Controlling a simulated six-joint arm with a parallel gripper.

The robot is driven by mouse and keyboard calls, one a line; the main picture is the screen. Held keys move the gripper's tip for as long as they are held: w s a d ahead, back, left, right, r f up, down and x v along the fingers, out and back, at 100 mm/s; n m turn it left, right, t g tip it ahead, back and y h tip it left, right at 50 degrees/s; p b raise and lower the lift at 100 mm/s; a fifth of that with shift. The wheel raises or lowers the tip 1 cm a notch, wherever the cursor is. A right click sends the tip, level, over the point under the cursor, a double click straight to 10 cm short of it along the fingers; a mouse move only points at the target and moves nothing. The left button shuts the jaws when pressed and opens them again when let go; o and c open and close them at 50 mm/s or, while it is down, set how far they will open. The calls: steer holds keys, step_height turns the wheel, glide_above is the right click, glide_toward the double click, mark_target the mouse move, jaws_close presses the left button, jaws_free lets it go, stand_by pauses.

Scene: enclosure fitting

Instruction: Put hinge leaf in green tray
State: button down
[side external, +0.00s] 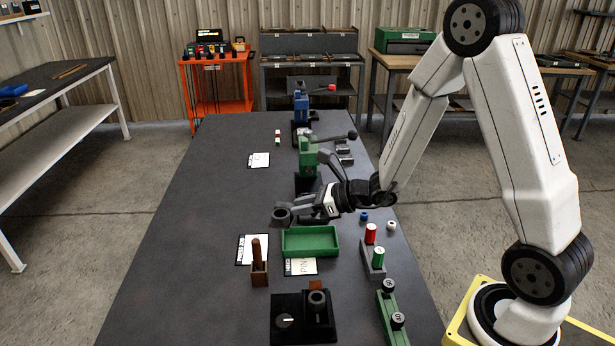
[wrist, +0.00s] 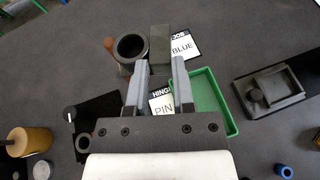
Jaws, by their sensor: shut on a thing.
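The hinge leaf (side external: 282,215) is a dark grey part with a round barrel and a flat plate. In the wrist view the hinge leaf (wrist: 159,50) sits at the fingertips, with its barrel to the left. My gripper (side external: 299,212) is shut on it and holds it raised off the table. My gripper (wrist: 157,72) shows from behind in the wrist view. The green tray (side external: 310,241) is shallow and empty, and lies just below the gripper in the side picture. In the wrist view the green tray (wrist: 207,92) is right of the fingers, partly hidden.
A wooden-handled tool in a holder (side external: 259,270) stands left of the tray. A black fixture with a post (side external: 304,318) is in front. Red and green cylinders (side external: 371,233) stand at the right. A green clamp (side external: 308,158) stands behind. The table's left side is mostly clear.

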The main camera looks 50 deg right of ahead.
steer(key=shift+s, duration=0.1)
steer(key=s+d+n+g+y, duration=0.2)
steer(key=s+d, duration=0.5)
steer(key=s, duration=0.5)
steer(key=shift+s+d+f+n+g+y, duration=0.2)
steer(key=shift+f+n+g+y, duration=0.15)
steer(key=shift+n+y, duration=0.5)
steer(key=shift+w, duration=0.1)
steer(key=w+f, duration=0.1)
steer(key=w, duration=0.2)
steer(key=w+d+f, duration=0.1)
steer(key=w, duration=0.2)
steer(key=w+f, duration=0.2)
steer(key=shift+w+d, duration=0.2)
steer(key=shift+w, duration=0.2)
glide_above(325, 239)
steer(key=s, duration=0.1)
step_height(325, 239, down, 4)
steer(key=shift+s+a+f, duration=0.1)
steer(key=shift+a+f, duration=0.05)
steer(key=shift+w+f, duration=0.5)
steer(key=shift+f, duration=0.05)
steer(key=shift+f, duration=0.1)
